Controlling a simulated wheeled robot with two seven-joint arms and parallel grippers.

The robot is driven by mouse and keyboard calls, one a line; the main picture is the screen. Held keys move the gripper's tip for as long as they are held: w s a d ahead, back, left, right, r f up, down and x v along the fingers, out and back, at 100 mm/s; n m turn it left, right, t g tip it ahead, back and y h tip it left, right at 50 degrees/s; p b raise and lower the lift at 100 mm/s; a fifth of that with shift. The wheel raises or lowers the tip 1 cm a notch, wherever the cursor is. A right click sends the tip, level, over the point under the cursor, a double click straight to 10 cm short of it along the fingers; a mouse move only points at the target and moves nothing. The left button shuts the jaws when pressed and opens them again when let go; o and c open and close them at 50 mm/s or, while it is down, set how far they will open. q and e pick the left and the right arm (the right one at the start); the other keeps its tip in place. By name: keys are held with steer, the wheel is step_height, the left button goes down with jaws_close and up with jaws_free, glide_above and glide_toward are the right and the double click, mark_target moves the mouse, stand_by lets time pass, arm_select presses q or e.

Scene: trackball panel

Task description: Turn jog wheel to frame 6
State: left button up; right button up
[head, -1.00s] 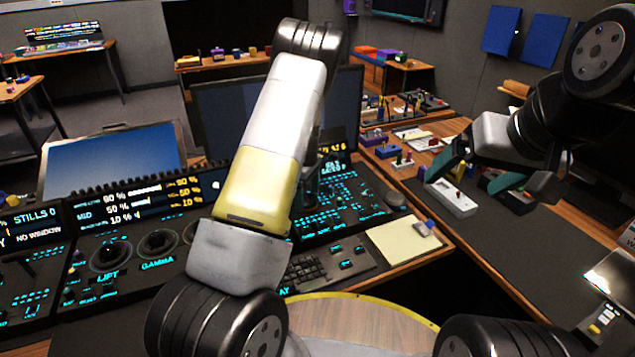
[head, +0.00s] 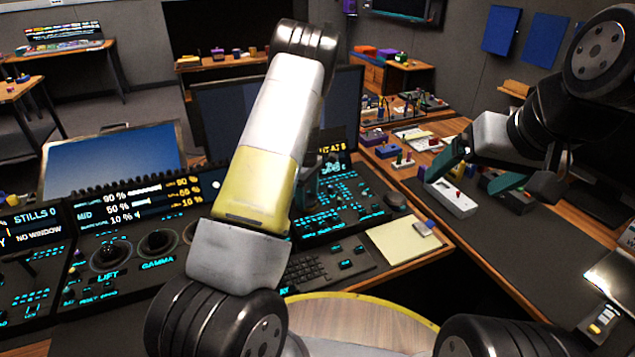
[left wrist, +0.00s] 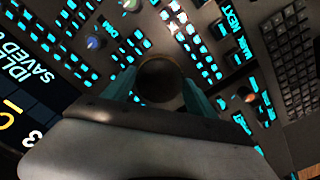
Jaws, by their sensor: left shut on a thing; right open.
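The jog wheel (left wrist: 160,80) is a round dark knob in the middle of the left wrist view. My left gripper (left wrist: 160,88) is shut on it, with a teal finger on each side. In the head view my left arm hides the wheel and most of this gripper (head: 308,185). The control panel (head: 350,202) around it has lit cyan keys. A small display (head: 335,148) behind the arm is partly covered, and its yellow line seems to end in 6. My right gripper (head: 479,172) is open above the right desk.
A keyboard (head: 312,268) and a yellow note pad (head: 403,240) lie in front of the panel. Lift and gamma trackballs (head: 110,253) are left of my arm. A white box with buttons (head: 451,198) sits below my right gripper.

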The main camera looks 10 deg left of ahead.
mark_target(306, 199)
arm_select(q)
steer(key=m, duration=0.4)
steer(key=shift+m, duration=0.4)
steer(key=m, duration=0.3)
steer(key=shift+s+a+m, duration=0.1)
steer(key=shift+a+m, duration=0.05)
steer(key=shift+m, duration=0.15)
steer(key=m, duration=0.4)
steer(key=shift+a+m, duration=0.1)
steer(key=shift+m, duration=2.2)
steer(key=o, duration=1.4)
steer(key=shift+r, duration=3.95)
